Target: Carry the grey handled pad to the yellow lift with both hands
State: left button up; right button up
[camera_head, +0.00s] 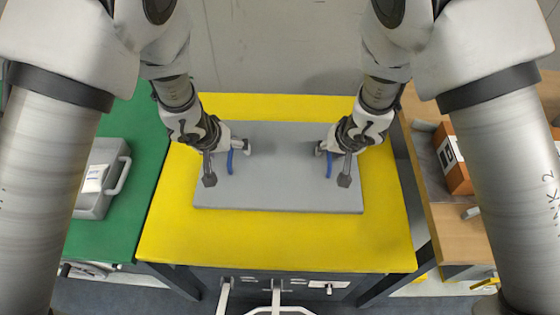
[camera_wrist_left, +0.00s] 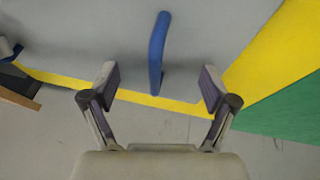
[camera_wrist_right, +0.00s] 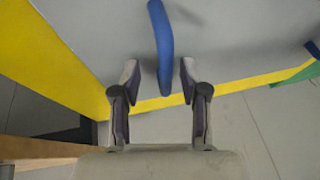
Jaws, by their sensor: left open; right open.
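The grey pad (camera_head: 280,185) lies flat on the yellow lift (camera_head: 270,240), with yellow showing all around it. It has two blue handles, a left one (camera_head: 229,161) and a right one (camera_head: 330,163). My left gripper (camera_head: 228,166) is at the left handle, open. In the left wrist view the left handle (camera_wrist_left: 158,50) stands between and beyond the open fingers (camera_wrist_left: 160,85). My right gripper (camera_head: 333,166) is at the right handle, open. In the right wrist view the right handle (camera_wrist_right: 162,45) reaches between the fingers (camera_wrist_right: 160,80), with gaps on both sides.
A green table (camera_head: 140,170) on the left bears a grey case (camera_head: 97,200). A wooden table (camera_head: 455,225) on the right bears an orange box (camera_head: 453,160). The yellow surface in front of the pad is clear.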

pick_arm(q)
jog(key=shift+s+a+r, duration=0.25)
jog(key=shift+s+r, duration=0.2)
jog(key=shift+r, duration=0.15)
jog(key=shift+s+a+r, duration=0.25)
jog(key=shift+s+r, duration=0.2)
jog(key=shift+r, duration=0.1)
send_over(200, 201)
pick_arm(e)
jog(key=o, duration=0.8)
jog(key=shift+r, duration=0.2)
send_near(349, 192)
jog(key=x, duration=0.4)
jog(key=shift+w+f, duration=0.1)
jog(key=shift+f, duration=0.25)
